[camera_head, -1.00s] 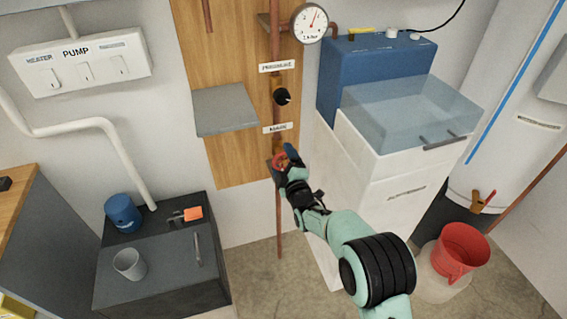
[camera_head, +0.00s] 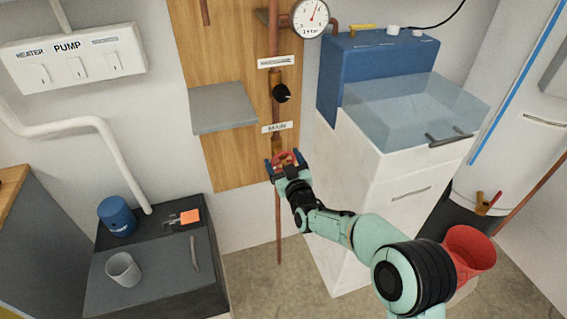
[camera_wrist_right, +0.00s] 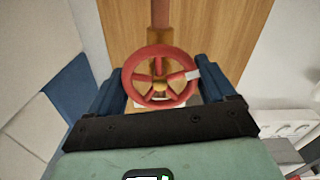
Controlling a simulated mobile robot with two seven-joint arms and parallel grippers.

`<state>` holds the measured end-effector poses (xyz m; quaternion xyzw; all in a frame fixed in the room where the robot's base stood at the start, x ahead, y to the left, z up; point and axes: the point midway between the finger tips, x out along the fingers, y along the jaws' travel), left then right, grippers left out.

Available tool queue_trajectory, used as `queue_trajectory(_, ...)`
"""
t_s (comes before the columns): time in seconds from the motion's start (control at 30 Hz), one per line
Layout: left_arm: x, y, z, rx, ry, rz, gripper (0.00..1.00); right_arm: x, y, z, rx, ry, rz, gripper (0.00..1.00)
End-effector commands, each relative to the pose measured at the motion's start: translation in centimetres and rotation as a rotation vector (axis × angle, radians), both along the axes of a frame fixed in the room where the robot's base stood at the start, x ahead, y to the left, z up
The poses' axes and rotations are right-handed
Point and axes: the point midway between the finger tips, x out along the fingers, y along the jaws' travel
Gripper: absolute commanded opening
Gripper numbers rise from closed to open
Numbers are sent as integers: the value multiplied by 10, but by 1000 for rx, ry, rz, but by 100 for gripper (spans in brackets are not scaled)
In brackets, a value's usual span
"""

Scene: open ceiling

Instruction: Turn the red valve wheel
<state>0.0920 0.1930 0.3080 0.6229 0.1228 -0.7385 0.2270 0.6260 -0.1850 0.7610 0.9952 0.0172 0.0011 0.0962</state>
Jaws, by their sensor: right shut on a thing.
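The red valve wheel (camera_head: 285,157) sits on the copper pipe just below the MAIN label. In the right wrist view the spoked wheel (camera_wrist_right: 160,83) faces me, with a white mark on its right rim. My right gripper (camera_head: 282,161) is at the wheel, with one blue finger on each side of the rim. In the right wrist view the gripper (camera_wrist_right: 161,80) is shut on the wheel. My left gripper is not in view.
A grey shelf (camera_head: 223,107) juts out left of the pipe. A white cabinet with a blue-backed clear tank (camera_head: 405,110) stands close on the right. A red bucket (camera_head: 468,250) is at the lower right.

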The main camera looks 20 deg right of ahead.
Motion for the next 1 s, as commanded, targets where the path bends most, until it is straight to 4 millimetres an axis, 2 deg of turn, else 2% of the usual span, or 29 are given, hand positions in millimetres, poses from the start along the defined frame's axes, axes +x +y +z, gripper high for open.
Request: queue_trajectory(1.0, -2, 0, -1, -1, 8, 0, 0, 0, -2, 1, 968, 29, 0, 53)
